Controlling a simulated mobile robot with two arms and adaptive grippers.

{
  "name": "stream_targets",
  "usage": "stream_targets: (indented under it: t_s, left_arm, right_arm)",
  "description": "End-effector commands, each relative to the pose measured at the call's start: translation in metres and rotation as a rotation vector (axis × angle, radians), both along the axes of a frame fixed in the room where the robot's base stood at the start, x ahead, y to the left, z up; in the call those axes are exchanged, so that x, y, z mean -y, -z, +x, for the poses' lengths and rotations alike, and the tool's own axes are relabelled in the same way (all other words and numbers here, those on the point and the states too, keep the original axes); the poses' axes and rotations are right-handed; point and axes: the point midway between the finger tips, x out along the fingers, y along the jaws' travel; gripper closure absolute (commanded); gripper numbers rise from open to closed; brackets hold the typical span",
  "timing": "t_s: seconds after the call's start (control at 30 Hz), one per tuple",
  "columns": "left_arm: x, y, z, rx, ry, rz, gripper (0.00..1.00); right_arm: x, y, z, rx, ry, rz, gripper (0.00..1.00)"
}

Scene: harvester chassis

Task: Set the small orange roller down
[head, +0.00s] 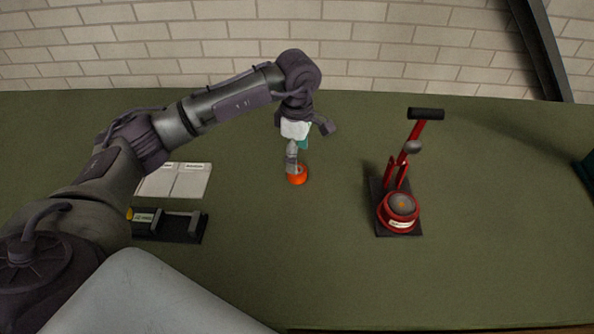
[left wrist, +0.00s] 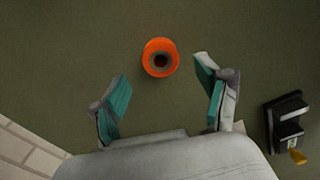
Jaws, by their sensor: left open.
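The small orange roller (head: 298,178) stands on the green table top near the middle in the head view. In the left wrist view the roller (left wrist: 148,58) shows end-on, as an orange ring with a dark grey centre. My left gripper (head: 296,153) is over it, pointing down. In the left wrist view my left gripper's (left wrist: 166,92) teal-padded fingers are spread apart, with nothing between them. The roller lies just beyond the fingertips and looks clear of both fingers. My right gripper is not in view.
A black holder (head: 180,238) with upright ends stands at left, in front of pale labelled panels (head: 185,183). A red lever device (head: 421,128) on a black base stands right of the roller. A brick wall (head: 400,45) backs the table. The right front is clear.

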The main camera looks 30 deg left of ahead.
Motion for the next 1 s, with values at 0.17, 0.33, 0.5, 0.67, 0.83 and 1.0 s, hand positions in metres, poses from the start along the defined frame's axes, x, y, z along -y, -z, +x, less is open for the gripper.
stream_targets:
  t_s: [0.17,0.33,0.5,0.67,0.83,1.0]
  left_arm:
    - [-0.003,0.014,-0.002,-0.005,-0.002,0.000,0.24]
    - [-0.004,0.041,-0.002,-0.005,-0.001,-0.001,0.24]
    - [-0.005,0.054,-0.001,-0.001,0.000,-0.001,0.24]
    - [-0.005,0.055,-0.001,0.000,0.000,0.000,0.24]
    - [-0.005,0.054,-0.001,0.000,0.000,0.000,0.46]
    - [-0.005,0.054,-0.001,0.000,0.000,0.000,0.74]
  right_arm:
    - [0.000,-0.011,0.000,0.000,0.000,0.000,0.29]
    - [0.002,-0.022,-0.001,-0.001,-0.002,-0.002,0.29]
    - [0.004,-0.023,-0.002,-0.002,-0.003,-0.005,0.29]
    - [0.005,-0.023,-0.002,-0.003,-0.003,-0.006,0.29]
    - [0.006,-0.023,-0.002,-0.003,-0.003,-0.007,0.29]
    - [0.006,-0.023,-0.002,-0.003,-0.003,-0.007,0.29]
